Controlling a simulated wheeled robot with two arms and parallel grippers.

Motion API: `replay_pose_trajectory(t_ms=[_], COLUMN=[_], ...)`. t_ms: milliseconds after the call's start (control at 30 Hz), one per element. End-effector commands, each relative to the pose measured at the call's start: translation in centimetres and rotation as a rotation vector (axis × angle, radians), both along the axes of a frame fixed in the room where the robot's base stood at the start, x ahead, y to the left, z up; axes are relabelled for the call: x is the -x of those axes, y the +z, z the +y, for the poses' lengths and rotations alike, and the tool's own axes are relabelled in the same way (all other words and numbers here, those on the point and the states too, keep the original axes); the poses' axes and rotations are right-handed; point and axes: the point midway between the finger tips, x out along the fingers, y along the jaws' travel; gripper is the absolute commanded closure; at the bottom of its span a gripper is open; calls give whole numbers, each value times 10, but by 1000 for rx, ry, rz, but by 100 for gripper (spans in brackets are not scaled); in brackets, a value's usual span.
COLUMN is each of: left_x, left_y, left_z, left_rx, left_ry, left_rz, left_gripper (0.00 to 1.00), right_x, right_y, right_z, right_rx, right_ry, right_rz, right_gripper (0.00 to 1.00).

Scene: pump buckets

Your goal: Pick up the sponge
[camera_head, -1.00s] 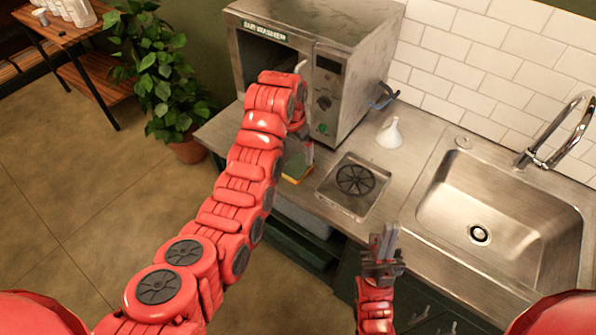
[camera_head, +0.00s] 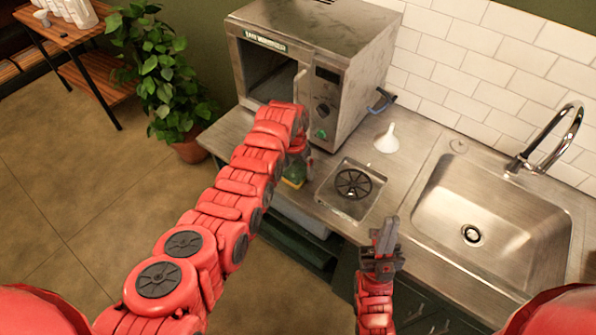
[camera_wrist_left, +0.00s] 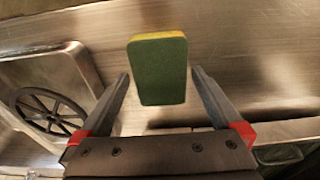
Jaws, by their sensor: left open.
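The sponge (camera_wrist_left: 158,65) is green with a yellow edge and lies on the steel counter. In the left wrist view it sits between the spread fingers of my left gripper (camera_wrist_left: 161,75), with a gap on each side. The left gripper is open and empty. In the head view the sponge (camera_head: 293,178) is partly hidden below the end of my left arm, in front of the microwave-like machine. My right gripper (camera_head: 384,238) is at the counter's front edge, away from the sponge, its fingers close together and holding nothing visible.
A steel machine (camera_head: 330,60) with an open front stands behind the sponge. A recessed tray (camera_head: 372,203) with a black wheel-shaped grate is to the right. A white funnel (camera_head: 388,139) and a sink (camera_head: 490,190) are further right. A plant (camera_head: 155,70) stands at left.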

Motion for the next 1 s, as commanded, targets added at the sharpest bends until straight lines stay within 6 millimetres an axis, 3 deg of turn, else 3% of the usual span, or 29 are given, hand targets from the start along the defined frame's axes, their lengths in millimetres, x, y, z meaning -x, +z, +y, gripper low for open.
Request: replay_pose_trajectory(t_ms=[100,500,1000], left_x=[0,0,-2], left_y=[0,0,8], left_z=[0,0,0], left_rx=[1,0,2], left_ry=[0,0,0], left_rz=[-1,-1,-7], left_gripper=[0,71,72], right_x=[0,0,0], right_y=[0,0,-8], right_z=[0,0,0], right_rx=[0,0,0], right_ry=[0,0,0], right_rz=[0,0,0], right_gripper=[100,100,100])
